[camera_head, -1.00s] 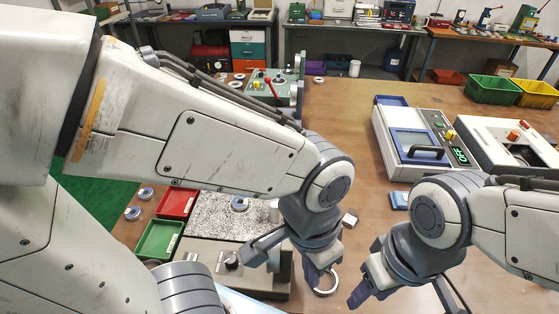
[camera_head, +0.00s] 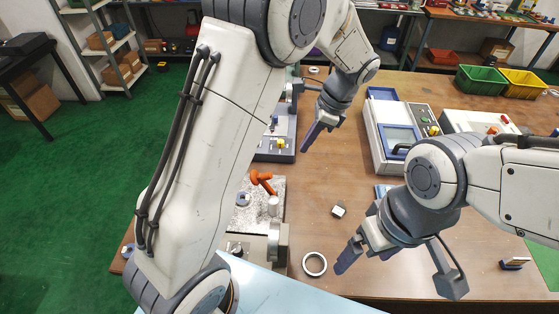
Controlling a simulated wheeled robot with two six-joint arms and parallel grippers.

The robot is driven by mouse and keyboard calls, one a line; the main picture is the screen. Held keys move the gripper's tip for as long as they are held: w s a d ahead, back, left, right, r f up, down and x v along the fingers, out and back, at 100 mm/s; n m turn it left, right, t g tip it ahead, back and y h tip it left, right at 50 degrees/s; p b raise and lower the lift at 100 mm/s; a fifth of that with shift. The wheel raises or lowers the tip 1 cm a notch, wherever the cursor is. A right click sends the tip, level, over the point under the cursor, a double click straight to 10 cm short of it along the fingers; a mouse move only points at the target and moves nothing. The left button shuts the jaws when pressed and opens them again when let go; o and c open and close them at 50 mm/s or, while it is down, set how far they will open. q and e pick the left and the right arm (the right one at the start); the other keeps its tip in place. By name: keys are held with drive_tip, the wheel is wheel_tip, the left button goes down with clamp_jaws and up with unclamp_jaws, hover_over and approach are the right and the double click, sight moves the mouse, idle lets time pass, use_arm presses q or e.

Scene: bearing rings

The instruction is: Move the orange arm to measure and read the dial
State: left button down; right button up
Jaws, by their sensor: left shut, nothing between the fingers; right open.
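The small orange arm (camera_head: 263,182) stands over the speckled stone plate (camera_head: 277,189), left of the table's middle. A metal ring (camera_head: 243,199) lies on the plate beside it, partly covered by my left arm. A pale round post (camera_head: 273,206) stands at the plate's right side. I cannot make out a readable dial there. My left gripper (camera_head: 308,142) is shut and empty, further back over the table and apart from the orange arm. My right gripper (camera_head: 397,272) is open and empty at the front right. A larger ring (camera_head: 315,264) lies on the table left of it.
A small metal block (camera_head: 339,210) lies mid-table. A blue-and-white device (camera_head: 374,135) stands right of my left gripper. A grey device with a yellow knob (camera_head: 276,145) stands behind the plate. Green (camera_head: 482,78) and yellow (camera_head: 524,82) bins sit at the back right. The table's middle is mostly clear.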

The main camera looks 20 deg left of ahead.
use_arm(q)
drive_tip(key=a+r+p+x, duration=0.1)
drive_tip(key=p+x, duration=0.3)
drive_tip(key=x, duration=0.8)
drive_tip(key=shift+s+a+f, duration=0.4)
drive_tip(key=shift+a, duration=0.5)
